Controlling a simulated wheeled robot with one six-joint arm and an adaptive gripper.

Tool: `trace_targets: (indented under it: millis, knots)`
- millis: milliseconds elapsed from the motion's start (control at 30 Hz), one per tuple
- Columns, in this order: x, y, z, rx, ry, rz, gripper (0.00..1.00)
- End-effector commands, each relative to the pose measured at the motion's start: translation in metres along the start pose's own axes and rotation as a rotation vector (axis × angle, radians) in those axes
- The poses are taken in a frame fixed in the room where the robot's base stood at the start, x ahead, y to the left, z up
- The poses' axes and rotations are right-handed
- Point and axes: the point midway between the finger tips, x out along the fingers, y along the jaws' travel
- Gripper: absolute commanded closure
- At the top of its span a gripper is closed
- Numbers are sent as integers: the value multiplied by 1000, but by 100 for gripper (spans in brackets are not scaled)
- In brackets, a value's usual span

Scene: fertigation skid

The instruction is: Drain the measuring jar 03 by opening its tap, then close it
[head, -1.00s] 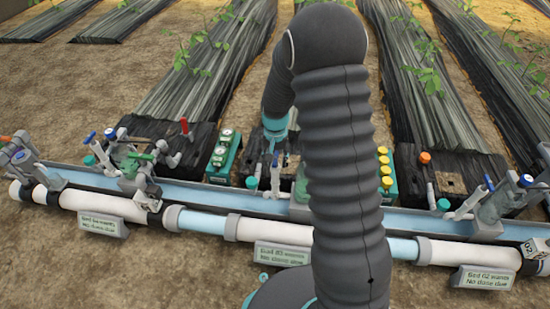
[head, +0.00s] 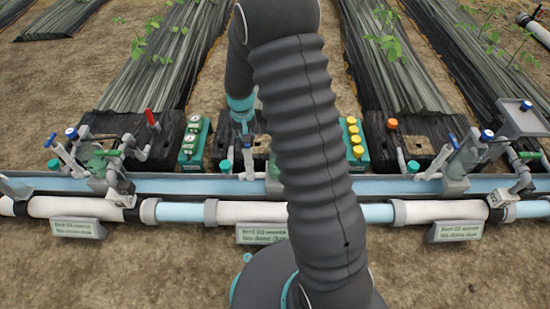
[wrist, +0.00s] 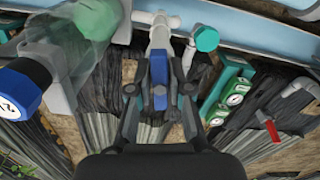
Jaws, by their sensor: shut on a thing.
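My gripper (wrist: 158,72) is shut on the blue tap handle (wrist: 159,98) in the wrist view, with a finger on each side. The handle lies roughly in line with the white tap pipe (wrist: 161,35) above it. In the head view my gripper (head: 244,130) is small above the middle station, and my arm hides the jar there.
A teal cap (wrist: 207,39) and a green gauge box (wrist: 236,95) stand close to the gripper. The red-handled valve (head: 151,118) is farther left in the head view. Yellow-knobbed green box (head: 354,145) is right of my arm. Similar stations flank both sides along the blue channel (head: 350,187).

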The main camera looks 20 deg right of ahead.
Motion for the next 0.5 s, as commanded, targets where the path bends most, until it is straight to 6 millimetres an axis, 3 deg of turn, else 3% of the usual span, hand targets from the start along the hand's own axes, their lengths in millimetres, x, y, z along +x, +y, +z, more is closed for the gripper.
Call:
trace_targets:
  millis: [500]
  knots:
    - [0,0,0,-574,0,0,100]
